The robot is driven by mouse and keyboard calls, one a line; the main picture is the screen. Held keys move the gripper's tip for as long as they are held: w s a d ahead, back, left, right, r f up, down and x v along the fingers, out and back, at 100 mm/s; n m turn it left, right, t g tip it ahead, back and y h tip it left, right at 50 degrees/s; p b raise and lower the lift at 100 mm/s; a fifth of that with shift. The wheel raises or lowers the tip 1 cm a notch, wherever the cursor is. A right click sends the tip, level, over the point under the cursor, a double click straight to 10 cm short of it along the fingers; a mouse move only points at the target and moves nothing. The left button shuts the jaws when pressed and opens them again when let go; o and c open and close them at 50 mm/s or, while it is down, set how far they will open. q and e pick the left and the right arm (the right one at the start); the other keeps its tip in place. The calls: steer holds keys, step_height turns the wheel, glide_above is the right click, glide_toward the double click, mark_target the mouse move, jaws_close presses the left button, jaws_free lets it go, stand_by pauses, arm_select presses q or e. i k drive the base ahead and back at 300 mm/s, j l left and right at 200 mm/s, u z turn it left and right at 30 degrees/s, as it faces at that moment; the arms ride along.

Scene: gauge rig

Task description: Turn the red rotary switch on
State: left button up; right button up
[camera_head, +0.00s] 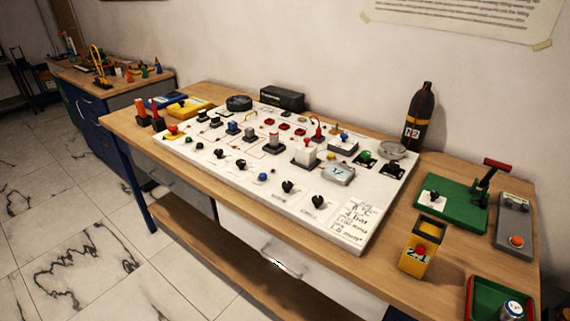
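A white panel board (345,203) lies on the wooden workbench and carries rows of small knobs, switches and gauges. Several small red parts (284,126) sit in a row near its back edge. A red-topped control on a yellow base (172,130) is at the board's left end. Black knobs (288,187) line the front edge. Which part is the red rotary switch, and how it is set, is too small to tell. Neither of my grippers is in view.
A black cylinder bottle (421,115) stands behind the board. At the right are a green plate with a red-handled lever (460,204), a grey box with an orange button (514,222), a yellow box with a red button (418,262) and a red-rimmed green tray (474,302) holding a can.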

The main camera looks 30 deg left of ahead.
mark_target(173, 128)
steer(key=u, duration=0.95)
steer(key=z, duration=1.35)
steer(key=k+j+u, duration=0.15)
steer(key=u, duration=0.2)
steer(key=k+j+u, duration=0.1)
steer(key=u, duration=0.25)
steer(key=k+j+u, duration=0.1)
steer(key=j+u, duration=0.25)
